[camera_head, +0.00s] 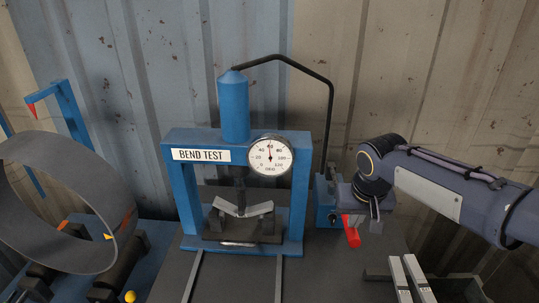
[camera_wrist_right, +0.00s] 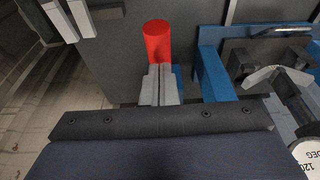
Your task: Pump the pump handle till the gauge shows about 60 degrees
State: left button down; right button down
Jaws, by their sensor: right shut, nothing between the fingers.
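The red pump handle (camera_head: 350,231) slants down in front of the blue pump (camera_head: 323,208), right of the press. My right gripper (camera_head: 375,213) is just right of the handle, its fingers shut and empty. In the right wrist view the red handle (camera_wrist_right: 157,42) stands just beyond the shut fingertips (camera_wrist_right: 160,70); I cannot tell whether they touch. The round white gauge (camera_head: 270,156) sits on the blue press, its needle pointing roughly straight up, near the 60 mark. A bent grey strip (camera_head: 243,209) lies under the ram. My left gripper is out of view.
The blue press frame (camera_head: 175,180) bears a BEND TEST sign (camera_head: 201,155). A black hose (camera_head: 331,110) arches from its cylinder to the pump. A large grey ring (camera_head: 60,250) on rollers stands left. Grey bars (camera_head: 412,278) lie at the front right.

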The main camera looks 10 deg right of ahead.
jog(key=shift+f, duration=0.25)
jog(key=shift+s+f+b, duration=0.1)
jog(key=shift+f+b, duration=0.2)
jog(key=shift+b, duration=0.1)
notch_tip(320, 180, up, 11)
jog(key=w+p, duration=0.2)
jog(key=p, duration=0.7)
jog(key=shift+w+d+p, duration=0.3)
jog(key=shift+p, duration=0.1)
